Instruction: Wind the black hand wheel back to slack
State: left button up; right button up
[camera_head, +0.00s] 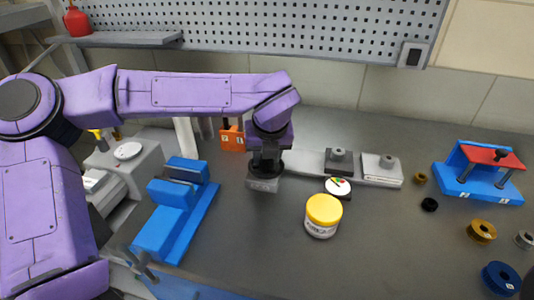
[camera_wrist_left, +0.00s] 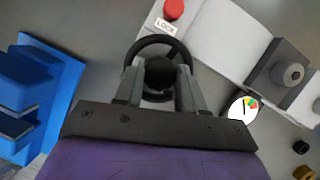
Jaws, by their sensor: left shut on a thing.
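In the left wrist view the black hand wheel (camera_wrist_left: 151,42) is a ring with a dark hub, and my left gripper (camera_wrist_left: 159,76) is shut on the hub, one finger on each side. A round white dial (camera_head: 338,187) with coloured marks is right of the gripper; it also shows in the wrist view (camera_wrist_left: 243,109). A red button (camera_wrist_left: 173,9) and a LOCK label (camera_wrist_left: 165,25) sit just beyond the wheel. My right gripper is out of view.
A yellow-lidded jar (camera_head: 323,215) stands right of the gripper, near the dial. A blue vise (camera_head: 177,215) lies to the left. A pale rail (camera_head: 307,163) with blocks runs behind. A blue-and-red fixture (camera_head: 480,172) and several rings are on the right.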

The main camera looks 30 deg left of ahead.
pick_arm(q)
jog(key=o, duration=1)
jog(key=shift+o, duration=0.2)
jog(key=v, duration=1)
jog(key=shift+r, duration=0.3)
